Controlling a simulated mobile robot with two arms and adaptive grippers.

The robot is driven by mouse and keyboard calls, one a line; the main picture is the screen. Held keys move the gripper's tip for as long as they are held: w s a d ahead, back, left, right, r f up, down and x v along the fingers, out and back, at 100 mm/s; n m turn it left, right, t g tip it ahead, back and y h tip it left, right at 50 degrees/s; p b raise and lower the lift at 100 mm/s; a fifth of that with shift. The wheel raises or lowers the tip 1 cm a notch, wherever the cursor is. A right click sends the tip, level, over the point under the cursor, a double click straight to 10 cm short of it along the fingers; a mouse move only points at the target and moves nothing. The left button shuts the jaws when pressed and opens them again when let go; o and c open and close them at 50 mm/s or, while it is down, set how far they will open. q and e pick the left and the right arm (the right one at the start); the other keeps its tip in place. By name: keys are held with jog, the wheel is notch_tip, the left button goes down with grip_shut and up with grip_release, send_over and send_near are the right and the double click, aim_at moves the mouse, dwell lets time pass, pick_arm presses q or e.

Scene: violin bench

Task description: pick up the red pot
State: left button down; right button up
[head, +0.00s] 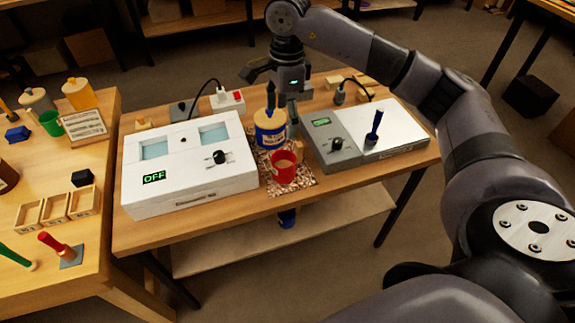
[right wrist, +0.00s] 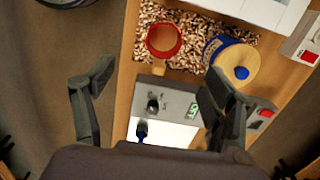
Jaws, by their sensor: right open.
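The red pot (head: 283,170) stands upright on a speckled mat at the front middle of the bench. My right gripper (head: 272,94) is above the bench, behind the red pot and over the blue pot. Its fingers are spread and empty, as the right wrist view (right wrist: 162,88) also shows. The red pot lies ahead of the fingers, apart from them. My left gripper is not in view.
A blue pot (head: 270,139) with a yellowish lid stands right behind the red pot. A white box (head: 190,187) reading OFF is to the left. A grey and white device (head: 336,151) with a knob is to the right. The speckled mat (head: 304,185) lies between them.

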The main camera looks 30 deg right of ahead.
jog(key=d, duration=0.1)
jog(key=p, duration=0.3)
send_near(285, 161)
jog(key=s+a+f, duration=0.1)
jog(key=s, duration=0.2)
jog(key=shift+h, duration=0.3)
jog(key=f, duration=0.1)
jog(key=f+p, duration=0.1)
jog(key=f, duration=0.1)
jog(key=a+f, duration=0.1)
jog(key=f, duration=0.1)
jog(key=shift+w+p, duration=0.3)
jog(key=shift+w, duration=0.1)
jog(key=shift+f, duration=0.45)
jog(key=c, duration=1.2)
jog(key=shift+r, duration=0.1)
jog(key=shift+c, duration=0.3)
